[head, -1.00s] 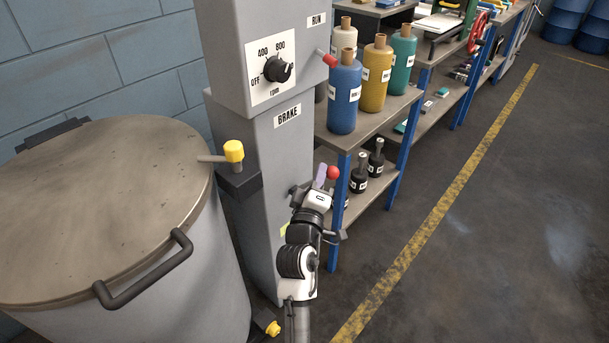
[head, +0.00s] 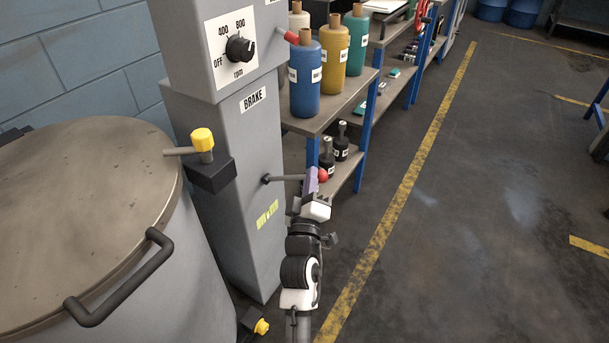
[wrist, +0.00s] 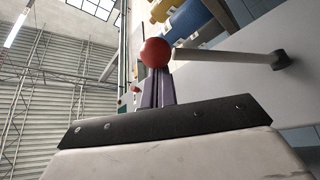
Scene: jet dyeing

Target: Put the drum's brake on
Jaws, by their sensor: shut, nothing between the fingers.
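The brake lever is a thin grey rod (head: 286,178) with a red ball knob (head: 322,176). It stands out from the grey column below the BRAKE label (head: 254,99) and looks nearly level in the head view. My gripper (head: 312,181) is shut and empty, its purple fingers upright beside the knob and across the rod's outer end. In the wrist view the fingers (wrist: 157,92) point at the red knob (wrist: 155,52), which covers their tips. The rod (wrist: 228,57) runs right to its pivot. I cannot tell whether the fingers touch the lever.
A lidded drum (head: 85,200) with a black handle stands left of the column. A yellow-capped lever (head: 203,140) is on the column's left side. A speed dial (head: 240,49) is above. Floor at right is clear.

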